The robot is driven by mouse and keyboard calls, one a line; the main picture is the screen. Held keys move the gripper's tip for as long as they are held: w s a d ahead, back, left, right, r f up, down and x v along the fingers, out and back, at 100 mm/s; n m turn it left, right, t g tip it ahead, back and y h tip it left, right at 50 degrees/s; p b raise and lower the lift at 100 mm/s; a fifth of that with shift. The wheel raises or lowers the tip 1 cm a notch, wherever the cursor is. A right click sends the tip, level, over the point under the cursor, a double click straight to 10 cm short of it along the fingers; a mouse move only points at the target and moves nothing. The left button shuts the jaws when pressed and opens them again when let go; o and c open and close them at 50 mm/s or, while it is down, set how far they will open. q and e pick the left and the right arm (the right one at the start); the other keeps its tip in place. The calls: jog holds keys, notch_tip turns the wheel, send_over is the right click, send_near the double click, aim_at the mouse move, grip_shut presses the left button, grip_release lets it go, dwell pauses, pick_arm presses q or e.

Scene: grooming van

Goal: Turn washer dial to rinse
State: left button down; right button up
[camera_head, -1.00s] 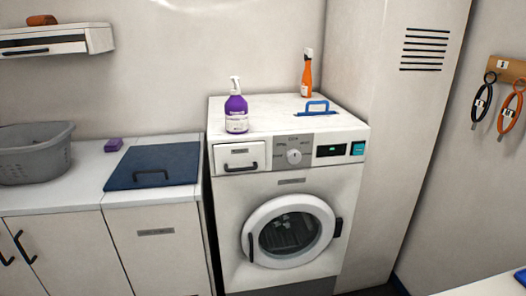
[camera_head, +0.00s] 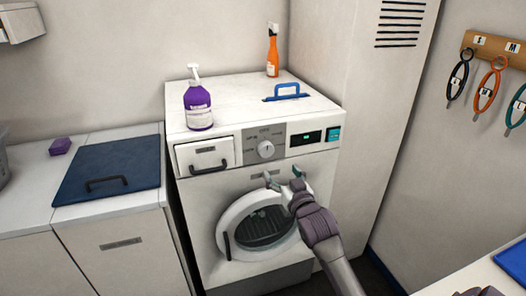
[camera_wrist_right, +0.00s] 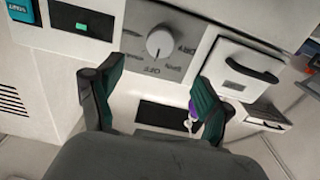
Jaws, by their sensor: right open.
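The washer (camera_head: 215,240) stands against the back wall. In the right wrist view the picture is inverted; the dial (camera_wrist_right: 160,42) shows beyond the fingertips, with a dark mark that seems to face the word OFF. My right gripper (camera_head: 284,177) is open and empty in front of the washer, below the dial and apart from it. It also shows in the wrist view (camera_wrist_right: 148,82), its two green-padded fingers spread. My left gripper is out of view.
A purple pump bottle (camera_head: 198,106), an orange spray bottle (camera_head: 272,52) and a blue-handled tool (camera_head: 287,92) are on the washer top. The round door (camera_head: 231,214) is below my gripper. A tall cabinet (camera_head: 350,70) stands at the right.

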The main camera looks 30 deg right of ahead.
aim_at(267, 152)
jog(key=p+x, duration=0.1)
jog(key=x, duration=0.9)
jog(key=shift+x, duration=0.75)
jog(key=c, duration=1.2)
jog(key=shift+o, duration=0.2)
